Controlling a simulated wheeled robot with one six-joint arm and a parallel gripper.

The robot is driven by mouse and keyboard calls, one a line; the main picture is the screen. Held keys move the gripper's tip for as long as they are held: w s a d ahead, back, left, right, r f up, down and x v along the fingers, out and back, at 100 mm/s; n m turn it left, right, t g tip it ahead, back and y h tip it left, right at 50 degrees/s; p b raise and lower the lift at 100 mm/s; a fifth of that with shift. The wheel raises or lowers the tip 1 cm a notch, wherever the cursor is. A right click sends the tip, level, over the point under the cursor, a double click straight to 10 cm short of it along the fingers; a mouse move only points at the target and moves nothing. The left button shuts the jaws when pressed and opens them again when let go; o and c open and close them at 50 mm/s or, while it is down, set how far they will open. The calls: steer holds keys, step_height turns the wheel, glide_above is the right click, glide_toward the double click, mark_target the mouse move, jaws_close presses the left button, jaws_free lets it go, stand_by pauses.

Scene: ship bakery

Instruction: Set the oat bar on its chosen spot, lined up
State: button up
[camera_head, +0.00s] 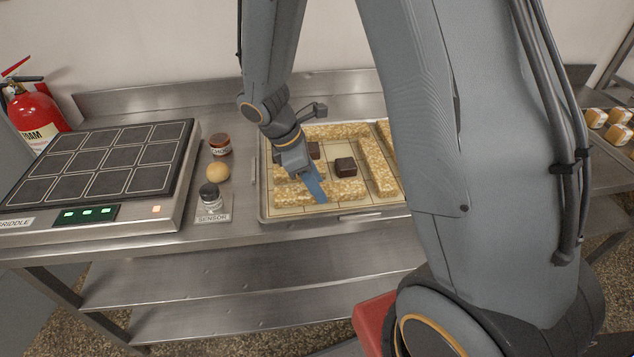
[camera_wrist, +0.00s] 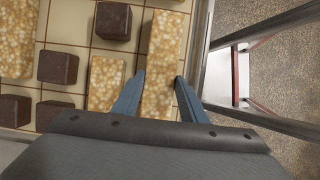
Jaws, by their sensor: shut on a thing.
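An oat bar (camera_wrist: 165,50), long, pale and grainy, lies between the two fingers of my gripper (camera_wrist: 158,92) in the wrist view. My gripper is shut on it near one end. In the head view my gripper (camera_head: 316,187) is low over the front of the tray, and the oat bar (camera_head: 348,192) extends right from the blue fingers, along the tray's front edge. The tray (camera_head: 300,218) has a cream floor marked with a grid of lines. Whether the bar touches the tray floor is unclear. My arm hides the tray's right part.
Other oat bars line the tray's back (camera_head: 340,131) and right side (camera_head: 378,165). A shorter oat piece (camera_wrist: 105,80) sits beside the left finger. Several dark brown blocks (camera_head: 345,167) stand inside.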

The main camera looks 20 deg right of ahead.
steer(key=shift+f, duration=0.15)
steer(key=o, duration=1.2)
steer(key=s+b+v, duration=0.1)
steer(key=b+v, duration=0.1)
steer(key=v, duration=1)
steer(key=shift+s+d+f+m+t+y, duration=0.35)
steer(key=shift+s+d+f+m+y, duration=0.45)
steer(key=shift+s+m, duration=1.3)
steer(key=shift+s+d+f+m+t+y, duration=0.3)
steer(key=shift+s+d+f+m+y, duration=0.5)
steer(key=shift+m, duration=2.35)
steer(key=shift+s+d+f+m+t+y, duration=0.35)
steer(key=shift+s+d+f+m+y, duration=0.45)
steer(key=shift+s+m, duration=1.3)
steer(key=shift+w+m, duration=0.55)
